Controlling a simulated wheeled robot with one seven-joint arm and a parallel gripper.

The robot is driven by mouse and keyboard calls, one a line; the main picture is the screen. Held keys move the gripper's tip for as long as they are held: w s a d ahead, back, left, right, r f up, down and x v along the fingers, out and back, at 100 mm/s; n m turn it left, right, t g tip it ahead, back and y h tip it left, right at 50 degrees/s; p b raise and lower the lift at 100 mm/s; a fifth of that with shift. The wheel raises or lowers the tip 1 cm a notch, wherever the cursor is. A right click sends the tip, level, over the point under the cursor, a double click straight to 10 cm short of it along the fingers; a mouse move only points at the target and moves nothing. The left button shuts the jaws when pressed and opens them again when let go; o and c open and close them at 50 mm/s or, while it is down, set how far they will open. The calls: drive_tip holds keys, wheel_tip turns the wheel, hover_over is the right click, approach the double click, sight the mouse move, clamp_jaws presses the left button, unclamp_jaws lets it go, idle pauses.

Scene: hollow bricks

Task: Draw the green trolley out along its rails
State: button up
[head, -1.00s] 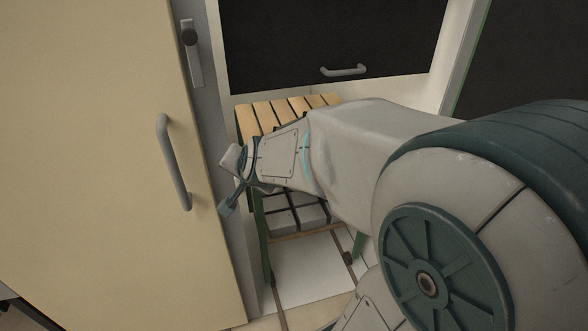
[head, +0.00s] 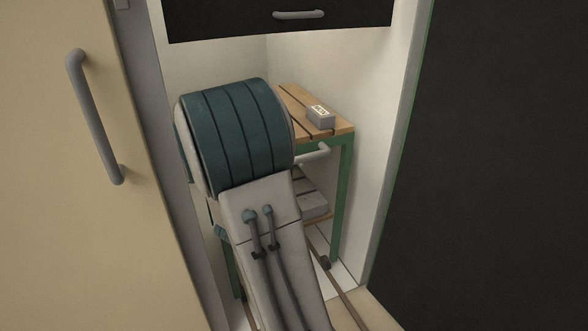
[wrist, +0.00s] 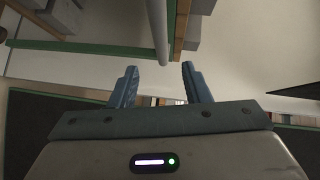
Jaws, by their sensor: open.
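The green trolley (head: 343,185) stands in a pale recess. It has green legs and a slatted wooden top. A grey bar handle (head: 316,154) sticks out at its front, partly hidden by my arm, which also covers the trolley's left half. In the wrist view the green frame (wrist: 75,46) crosses at the upper left, and a grey bar (wrist: 160,30), apparently the handle, runs down from the top. My gripper (wrist: 159,70) is open and empty. The bar's end lies in line with the gap between its fingertips; I cannot tell whether they touch. The head view hides my gripper.
Two rails (head: 347,300) run out along the floor. A small grey block (head: 320,117) lies on the trolley's top, another (head: 313,205) on its lower shelf. A cream door (head: 70,220) stands at left, a dark panel (head: 490,170) at right. A black front (head: 350,15) hangs above.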

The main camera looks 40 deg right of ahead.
drive_tip(key=b+x, duration=0.1)
drive_tip(key=x, duration=1.2)
drive_tip(key=shift+w+d+r, duration=0.1)
drive_tip(key=shift+d, duration=0.1)
clamp_jaws()
drive_tip(key=shift+a, duration=0.1)
